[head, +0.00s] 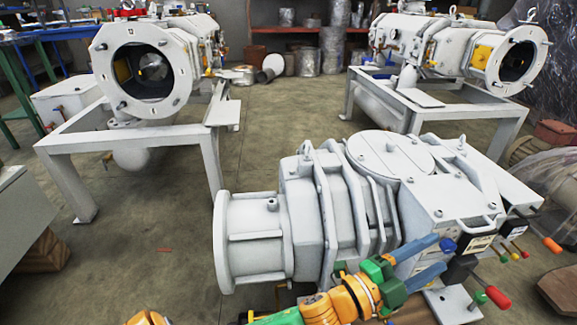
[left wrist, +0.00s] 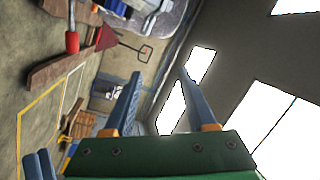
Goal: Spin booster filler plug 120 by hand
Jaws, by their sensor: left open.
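The white booster machine (head: 345,210) lies across the middle of the head view, with a wide flange at its left end and a box section at its right. Small fittings show on it, one on the left cylinder (head: 272,204) and one on the box's front top edge (head: 438,212). I cannot tell which, if any, is filler plug 120. My left gripper (head: 440,257) is open, its two blue fingers apart in front of the box's front side. In the left wrist view the gripper (left wrist: 165,92) has nothing between its fingers. My right gripper is not in view.
Two more white machines on frames stand behind, at left (head: 145,70) and right (head: 480,55). Open floor (head: 270,120) lies between them.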

